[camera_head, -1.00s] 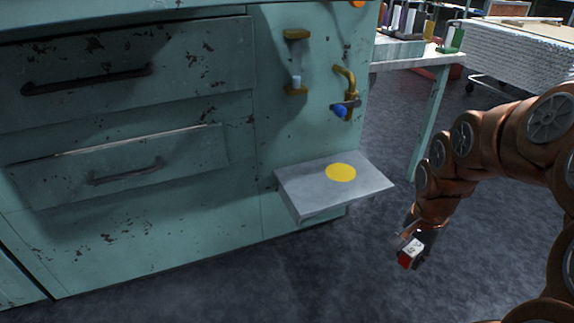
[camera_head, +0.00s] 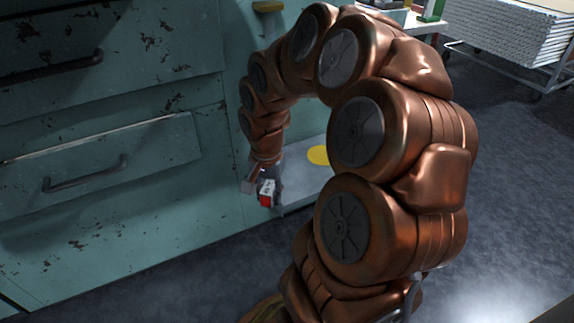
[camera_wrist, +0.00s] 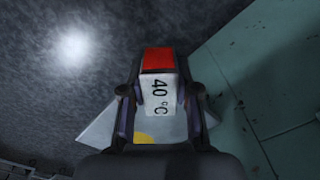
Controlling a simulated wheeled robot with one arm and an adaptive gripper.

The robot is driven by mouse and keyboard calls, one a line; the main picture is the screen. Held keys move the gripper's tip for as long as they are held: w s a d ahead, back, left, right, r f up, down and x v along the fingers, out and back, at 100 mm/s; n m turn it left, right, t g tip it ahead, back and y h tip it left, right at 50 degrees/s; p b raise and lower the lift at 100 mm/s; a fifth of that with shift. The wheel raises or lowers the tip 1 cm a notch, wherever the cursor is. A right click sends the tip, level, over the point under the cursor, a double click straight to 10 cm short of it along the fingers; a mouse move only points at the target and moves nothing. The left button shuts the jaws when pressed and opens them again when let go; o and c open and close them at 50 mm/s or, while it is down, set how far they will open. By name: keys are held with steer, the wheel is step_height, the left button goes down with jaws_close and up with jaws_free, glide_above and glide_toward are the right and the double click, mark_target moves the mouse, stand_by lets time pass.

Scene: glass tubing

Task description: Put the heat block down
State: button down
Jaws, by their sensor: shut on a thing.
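The heat block (camera_head: 267,193) is a small white and red block. In the wrist view the heat block (camera_wrist: 158,92) shows a red end and a white face marked "40 °C". My gripper (camera_head: 262,183) is shut on it, with a finger on each side in the wrist view (camera_wrist: 158,100). A grey metal shelf (camera_head: 300,180) with a yellow round spot (camera_head: 318,155) juts from the cabinet. My arm hides part of the shelf and spot. The block appears near the shelf's left front edge; I cannot tell its height or whether it touches.
A worn teal cabinet (camera_head: 120,215) with drawers and dark handles (camera_head: 86,174) fills the left. My arm covers the middle and right. A trolley stacked with white panels (camera_head: 510,35) stands at the back right. The dark floor (camera_head: 520,160) at right is clear.

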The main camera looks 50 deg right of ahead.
steer(key=p, duration=0.2)
glide_above(284, 178)
steer(key=shift+f, duration=0.65)
steer(key=shift+f+b, duration=0.7)
steer(key=shift+f, duration=1.1)
steer(key=shift+f, duration=0.15)
steer(key=c, duration=0.8)
jaws_free()
steer(key=shift+c, duration=0.2)
step_height(284, 178, up, 12)
steer(key=p, duration=0.4)
steer(key=shift+r, duration=0.2)
